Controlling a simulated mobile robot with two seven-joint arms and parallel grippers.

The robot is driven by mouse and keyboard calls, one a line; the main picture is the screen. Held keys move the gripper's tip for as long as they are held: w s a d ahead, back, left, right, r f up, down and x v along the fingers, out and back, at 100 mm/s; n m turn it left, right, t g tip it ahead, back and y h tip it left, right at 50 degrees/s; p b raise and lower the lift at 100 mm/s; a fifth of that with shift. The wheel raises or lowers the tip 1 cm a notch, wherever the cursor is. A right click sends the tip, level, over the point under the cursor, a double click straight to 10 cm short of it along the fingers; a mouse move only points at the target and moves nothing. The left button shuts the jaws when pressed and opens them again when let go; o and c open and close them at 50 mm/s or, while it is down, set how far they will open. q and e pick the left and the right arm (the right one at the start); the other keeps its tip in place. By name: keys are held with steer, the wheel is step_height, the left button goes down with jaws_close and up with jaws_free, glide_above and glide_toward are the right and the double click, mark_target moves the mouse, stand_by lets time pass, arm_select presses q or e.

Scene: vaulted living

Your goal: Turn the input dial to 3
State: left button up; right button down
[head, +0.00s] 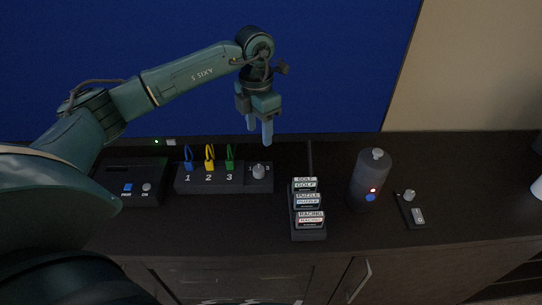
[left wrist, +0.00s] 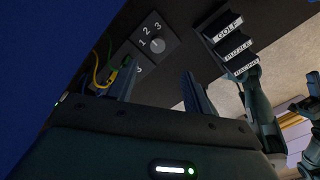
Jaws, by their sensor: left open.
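The input dial (head: 258,170) is a light grey knob at the right end of a dark switch box (head: 195,188). Blue, yellow and green cables stand in the box's ports marked 1, 2 and 3. In the left wrist view the dial (left wrist: 155,45) sits beside its printed 1, 2 and 3; which number it points at is too small to tell. My left gripper (head: 259,138) is open and empty, fingers down, above and behind the dial, apart from it. Its fingers (left wrist: 160,88) also show in the left wrist view.
A cartridge rack (head: 309,235) labelled golf, puzzle and racing stands right of the dial. Further right are a dark cylinder (head: 371,178) and a small device with a knob (head: 411,210). A black box (head: 135,184) stands left. A blue screen (head: 330,70) rises behind.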

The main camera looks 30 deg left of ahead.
mark_target(259, 168)
arm_select(q)
step_height(259, 168, down, 13)
steer(key=shift+s+a, duration=0.15)
arm_select(e)
steer(key=shift+s+f, duration=0.3)
steer(key=shift+s, duration=0.15)
arm_select(q)
steer(key=c, duration=1)
steer(key=shift+o, duration=0.2)
